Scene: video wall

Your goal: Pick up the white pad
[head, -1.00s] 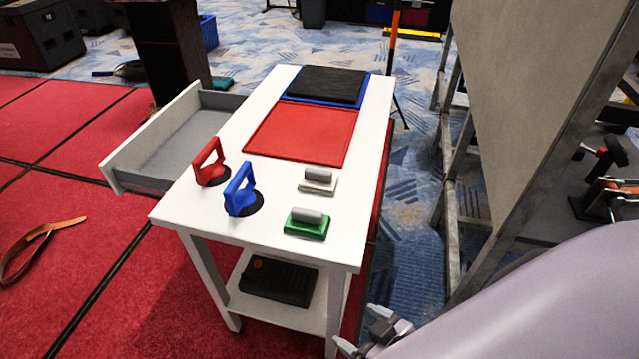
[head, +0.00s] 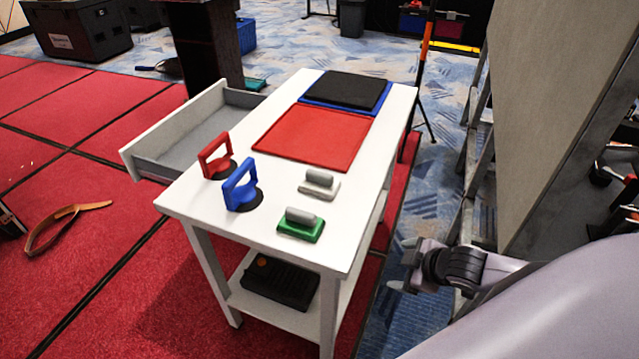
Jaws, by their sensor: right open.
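The white pad (head: 319,184), with a grey handle on top, lies on the right side of the white table (head: 228,216). A green pad (head: 300,225) with a similar grey handle lies in front of it, near the table's front right corner. My right gripper (head: 400,268) is open and empty. It is to the right of the table, apart from both pads. My left gripper is not in view.
A red suction handle (head: 215,157) and a blue one (head: 240,184) stand on the table's left. Behind are a red tray (head: 312,135) and a black pad (head: 345,90) on a blue tray. An open drawer (head: 180,140) juts left. A large panel (head: 545,100) stands at right.

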